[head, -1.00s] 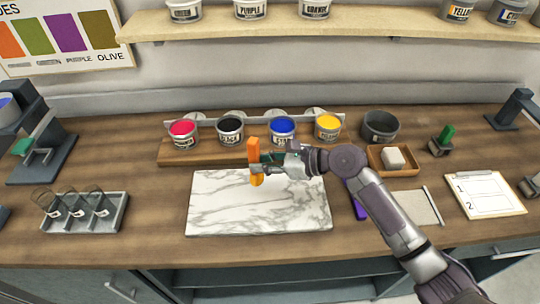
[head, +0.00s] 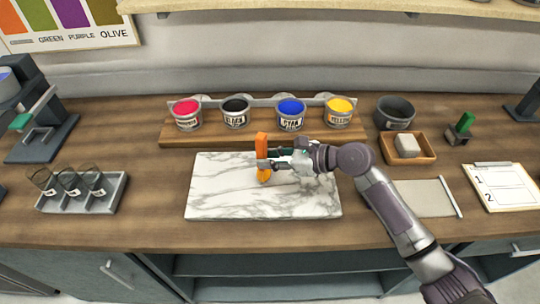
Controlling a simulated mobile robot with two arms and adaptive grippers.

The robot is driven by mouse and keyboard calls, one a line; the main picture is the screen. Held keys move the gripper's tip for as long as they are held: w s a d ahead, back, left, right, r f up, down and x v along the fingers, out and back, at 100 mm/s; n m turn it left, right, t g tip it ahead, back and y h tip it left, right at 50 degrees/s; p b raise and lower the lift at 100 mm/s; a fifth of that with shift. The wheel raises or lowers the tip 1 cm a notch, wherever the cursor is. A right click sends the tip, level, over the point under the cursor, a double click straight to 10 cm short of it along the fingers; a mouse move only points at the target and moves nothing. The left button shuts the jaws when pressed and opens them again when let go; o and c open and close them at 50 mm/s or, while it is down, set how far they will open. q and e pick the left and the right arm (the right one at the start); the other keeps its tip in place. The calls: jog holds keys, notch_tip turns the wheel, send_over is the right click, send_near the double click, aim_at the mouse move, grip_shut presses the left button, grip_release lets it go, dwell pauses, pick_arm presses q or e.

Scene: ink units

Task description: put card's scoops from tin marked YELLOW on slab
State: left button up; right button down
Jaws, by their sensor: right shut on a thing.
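The tin marked YELLOW (head: 338,118) stands at the right end of the tin row, with yellow ink in its open top. The white marbled slab (head: 215,187) lies in front of the row. My right gripper (head: 270,160) is shut on an upright orange-handled tool (head: 262,144) over the slab's middle. The tool's lower end is yellow-orange; I cannot tell whether it touches the slab. No separate ink patch shows clearly on the slab. The card (head: 503,186) on a clipboard at the right shows lines 1 and 2, too small to read. My left gripper is out of view.
Tins of red (head: 187,115), black (head: 235,113) and blue ink (head: 290,115) share the wooden rack. A dark pot (head: 394,113) and a wooden tray with a pale block (head: 409,144) stand right. A grey tray of glasses (head: 82,196) stands left.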

aim_at(266, 147)
jog(key=shift+f, duration=0.5)
dwell(0.5)
jog(key=shift+f+p, duration=0.1)
jog(key=shift+p, duration=2.15)
dwell(3.7)
notch_tip(266, 147, up, 5)
jog(key=p, duration=0.6)
jog(key=shift+r, duration=0.2)
jog(key=shift+f, duration=0.1)
